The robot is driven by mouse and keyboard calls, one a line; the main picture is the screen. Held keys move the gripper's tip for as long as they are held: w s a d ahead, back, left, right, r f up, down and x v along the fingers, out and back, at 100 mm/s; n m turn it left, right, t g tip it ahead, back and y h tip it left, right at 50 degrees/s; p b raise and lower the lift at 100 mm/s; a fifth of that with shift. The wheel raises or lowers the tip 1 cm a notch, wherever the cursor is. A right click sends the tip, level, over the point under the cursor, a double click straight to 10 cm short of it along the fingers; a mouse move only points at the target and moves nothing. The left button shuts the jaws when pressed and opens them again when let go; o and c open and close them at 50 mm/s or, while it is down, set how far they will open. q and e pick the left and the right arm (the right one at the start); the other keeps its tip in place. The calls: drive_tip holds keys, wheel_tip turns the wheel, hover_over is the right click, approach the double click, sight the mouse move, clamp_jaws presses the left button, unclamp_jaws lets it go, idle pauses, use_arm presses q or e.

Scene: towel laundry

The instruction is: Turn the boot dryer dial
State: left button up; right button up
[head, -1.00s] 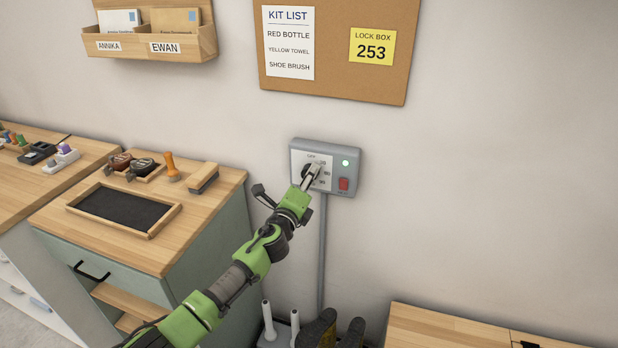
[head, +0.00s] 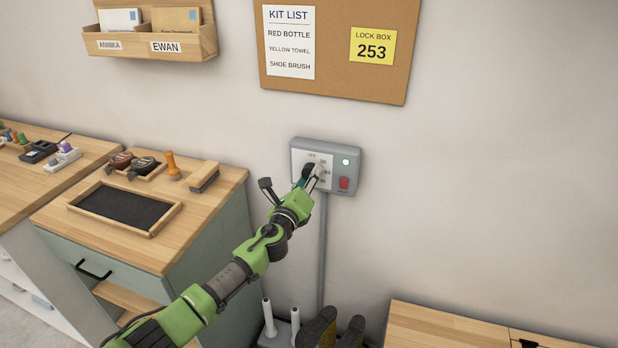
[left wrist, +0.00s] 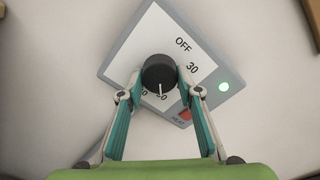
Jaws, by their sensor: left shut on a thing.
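The boot dryer control box (head: 350,150) is grey with a white dial plate and hangs on the wall. OFF and 30 show to the upper right of the dial there. A green light (left wrist: 224,86) is lit, and a red HEAT switch (head: 343,183) sits below it. My left gripper (head: 313,174) is shut on the dial, one finger on each side. In the head view the fingers partly hide the dial. My right gripper is not in view.
A grey conduit (head: 322,250) runs down from the box to the boot dryer (head: 268,320), which has white posts and dark boots. A cabinet (head: 215,225) with a tray and brushes stands left. A wooden top (head: 450,330) is at lower right.

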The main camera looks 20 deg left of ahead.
use_arm(q)
drive_tip(key=shift+f, duration=0.2)
drive_tip(key=o, duration=1.1)
drive_tip(key=shift+r, duration=0.1)
drive_tip(key=s, duration=1.2)
drive_tip(key=shift+a, duration=0.2)
